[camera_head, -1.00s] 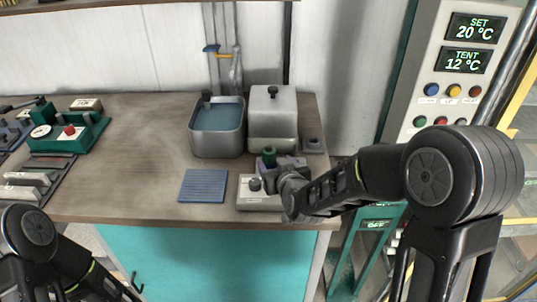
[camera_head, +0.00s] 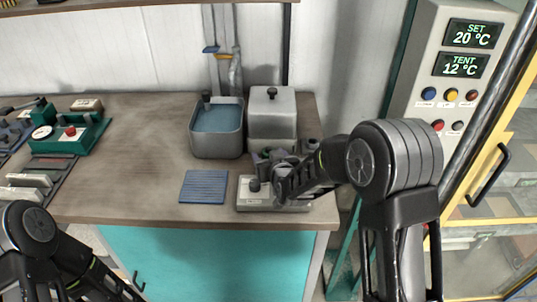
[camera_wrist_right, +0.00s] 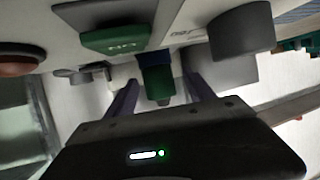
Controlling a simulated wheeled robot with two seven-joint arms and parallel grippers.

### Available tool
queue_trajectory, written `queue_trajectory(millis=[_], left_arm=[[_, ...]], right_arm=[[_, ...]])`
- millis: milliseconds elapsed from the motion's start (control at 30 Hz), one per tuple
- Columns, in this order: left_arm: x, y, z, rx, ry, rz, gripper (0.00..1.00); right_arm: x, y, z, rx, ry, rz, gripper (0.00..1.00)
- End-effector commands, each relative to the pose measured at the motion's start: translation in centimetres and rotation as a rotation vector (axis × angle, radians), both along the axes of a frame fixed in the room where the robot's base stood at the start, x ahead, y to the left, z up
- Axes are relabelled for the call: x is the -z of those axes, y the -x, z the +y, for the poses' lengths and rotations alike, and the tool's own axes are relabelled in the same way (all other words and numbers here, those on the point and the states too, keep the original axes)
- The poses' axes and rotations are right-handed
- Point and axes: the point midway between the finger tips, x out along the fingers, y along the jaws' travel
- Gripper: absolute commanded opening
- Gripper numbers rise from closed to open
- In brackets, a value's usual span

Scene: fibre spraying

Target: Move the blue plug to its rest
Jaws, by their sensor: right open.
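I see no piece that is plainly a wholly blue plug. In the right wrist view a green piece with a dark blue part (camera_wrist_right: 157,82) stands between the two fingers of my right gripper (camera_wrist_right: 162,92); it may be the plug. The fingers are apart, one on each side, and I cannot tell whether they touch it. In the head view my right gripper (camera_head: 272,157) is over the back of a light grey block (camera_head: 246,205), and my own arm hides much of that spot. My left arm shows at the lower left, but its gripper is out of view.
A dark knob (camera_head: 254,186) stands on the block. Beside it lies a ribbed blue pad (camera_head: 204,187). Behind are a water-filled grey basin (camera_head: 217,145) and a lidded grey box (camera_head: 272,128). A green device (camera_head: 75,138) sits at the left. The bench's middle is clear.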

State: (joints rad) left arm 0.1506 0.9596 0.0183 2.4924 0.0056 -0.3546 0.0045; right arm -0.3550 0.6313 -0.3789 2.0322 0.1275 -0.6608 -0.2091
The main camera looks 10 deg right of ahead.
Motion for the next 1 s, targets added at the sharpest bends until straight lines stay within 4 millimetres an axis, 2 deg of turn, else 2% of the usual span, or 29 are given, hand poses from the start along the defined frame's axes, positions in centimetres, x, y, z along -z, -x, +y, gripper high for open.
queue_trajectory(millis=[100,667,1000], left_arm=[[-0.14,0.04,0.01,-0.001,-0.001,0.001,0.52],[-0.09,0.04,-0.01,0.000,0.000,0.001,0.52],[-0.10,0.04,0.00,0.000,0.000,0.001,0.52]], right_arm=[[0.30,-0.58,-0.02,0.000,0.000,0.001,0.62],[0.31,-0.56,-0.01,0.000,0.000,0.000,0.62],[0.31,-0.56,-0.02,0.000,-0.001,0.001,0.35]])
